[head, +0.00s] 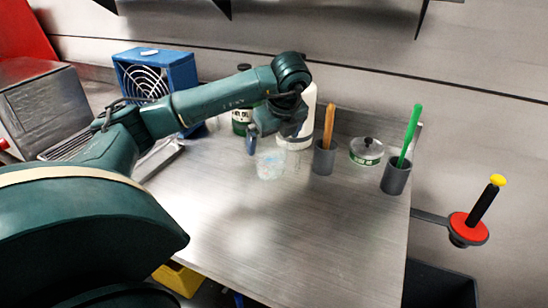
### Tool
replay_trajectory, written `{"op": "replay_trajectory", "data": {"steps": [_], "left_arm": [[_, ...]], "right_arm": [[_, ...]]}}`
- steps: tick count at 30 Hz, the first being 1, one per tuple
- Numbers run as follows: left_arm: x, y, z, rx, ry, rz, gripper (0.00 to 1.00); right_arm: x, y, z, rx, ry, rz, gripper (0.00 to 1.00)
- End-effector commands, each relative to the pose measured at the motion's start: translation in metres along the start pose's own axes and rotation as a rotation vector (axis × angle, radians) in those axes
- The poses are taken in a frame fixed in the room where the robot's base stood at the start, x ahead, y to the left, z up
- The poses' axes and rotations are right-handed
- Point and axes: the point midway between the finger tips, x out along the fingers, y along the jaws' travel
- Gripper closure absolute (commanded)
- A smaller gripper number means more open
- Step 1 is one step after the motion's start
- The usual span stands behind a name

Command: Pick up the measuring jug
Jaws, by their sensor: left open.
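The measuring jug (270,164) looks like a small clear vessel with faint markings. It stands on the metal table (270,240) near the middle. My left gripper (266,140) is open, directly above and behind the jug's rim in the head view. One dark finger shows at the jug's upper left. The other finger is hard to make out against the wrist. I cannot tell whether the fingers touch the jug. My right gripper is not in view.
A white bottle (305,100) and a green-labelled container (241,118) stand behind. The table's front is clear.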

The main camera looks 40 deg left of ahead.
Motion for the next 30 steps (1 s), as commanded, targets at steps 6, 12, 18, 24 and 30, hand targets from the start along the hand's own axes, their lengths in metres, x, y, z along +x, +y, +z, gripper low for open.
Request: {"op": "replay_trajectory", "data": {"steps": [6, 12, 18, 24, 30], "left_arm": [[0.033, 0.001, -0.001, 0.001, 0.001, 0.007, 0.0], [0.046, 0.0, -0.001, 0.001, 0.0, 0.002, 0.0], [0.046, 0.0, -0.001, 0.001, 0.0, 0.002, 0.02], [0.046, 0.0, -0.001, 0.001, 0.0, 0.002, 0.19], [0.046, 0.0, -0.001, 0.0, 0.0, 0.002, 0.35]], "right_arm": [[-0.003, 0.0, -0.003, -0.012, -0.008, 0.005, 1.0], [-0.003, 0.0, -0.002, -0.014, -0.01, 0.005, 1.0], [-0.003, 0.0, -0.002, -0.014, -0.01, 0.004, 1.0], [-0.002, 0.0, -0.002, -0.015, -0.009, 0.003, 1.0], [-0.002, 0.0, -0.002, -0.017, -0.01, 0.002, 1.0]]}}
